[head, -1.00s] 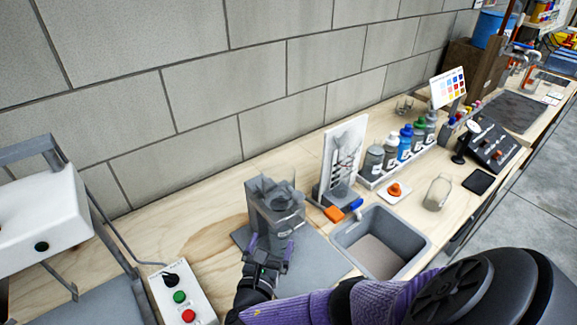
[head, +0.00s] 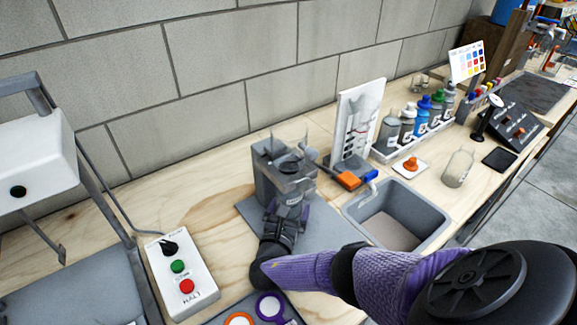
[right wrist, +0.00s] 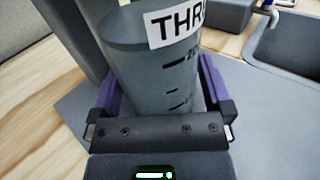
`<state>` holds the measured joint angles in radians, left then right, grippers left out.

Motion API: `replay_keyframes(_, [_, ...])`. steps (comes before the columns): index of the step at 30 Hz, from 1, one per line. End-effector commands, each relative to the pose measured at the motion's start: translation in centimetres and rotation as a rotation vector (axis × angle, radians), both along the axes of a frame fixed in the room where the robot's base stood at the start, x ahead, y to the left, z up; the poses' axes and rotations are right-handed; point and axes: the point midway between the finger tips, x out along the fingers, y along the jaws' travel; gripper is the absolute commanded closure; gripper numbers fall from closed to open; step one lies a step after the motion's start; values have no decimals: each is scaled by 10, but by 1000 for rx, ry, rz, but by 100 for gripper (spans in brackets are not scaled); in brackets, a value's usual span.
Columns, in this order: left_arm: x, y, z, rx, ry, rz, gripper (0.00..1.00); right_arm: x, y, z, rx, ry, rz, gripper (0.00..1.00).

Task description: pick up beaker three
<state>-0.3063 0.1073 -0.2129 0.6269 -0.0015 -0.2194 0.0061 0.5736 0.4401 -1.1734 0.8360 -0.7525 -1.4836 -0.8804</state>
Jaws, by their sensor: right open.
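Beaker three (right wrist: 155,65) is a clear cylinder with dark graduation marks and a white label reading "THR", partly cut off, in the right wrist view. It stands between the two purple fingers of my right gripper (right wrist: 160,95), which is open around it. In the head view the beaker (head: 293,190) is partly hidden by my right gripper (head: 286,215) and stands at the front of a grey stand (head: 268,165) on a grey mat. I cannot tell whether the fingers touch the glass. My left gripper is not in view.
A grey sink (head: 400,215) is to the right, with an orange and blue tap part (head: 355,179) beside it. A control box (head: 180,272) with green and red buttons is at the left. Several bottles (head: 420,118) stand in a rack behind the sink.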

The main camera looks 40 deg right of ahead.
Motion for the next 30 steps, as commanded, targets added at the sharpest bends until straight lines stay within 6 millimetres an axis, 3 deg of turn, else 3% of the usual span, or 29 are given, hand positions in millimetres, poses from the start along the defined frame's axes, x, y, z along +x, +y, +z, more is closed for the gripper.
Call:
replay_keyframes(2, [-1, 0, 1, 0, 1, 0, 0, 0, 0, 0, 0, 0, 0, 0])
replay_keyframes(16, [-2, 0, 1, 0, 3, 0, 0, 0, 1, 0, 1, 1, 0, 100])
replay_keyframes(30, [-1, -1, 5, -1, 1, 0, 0, 1, -4, 6, 1, -1, 0, 100])
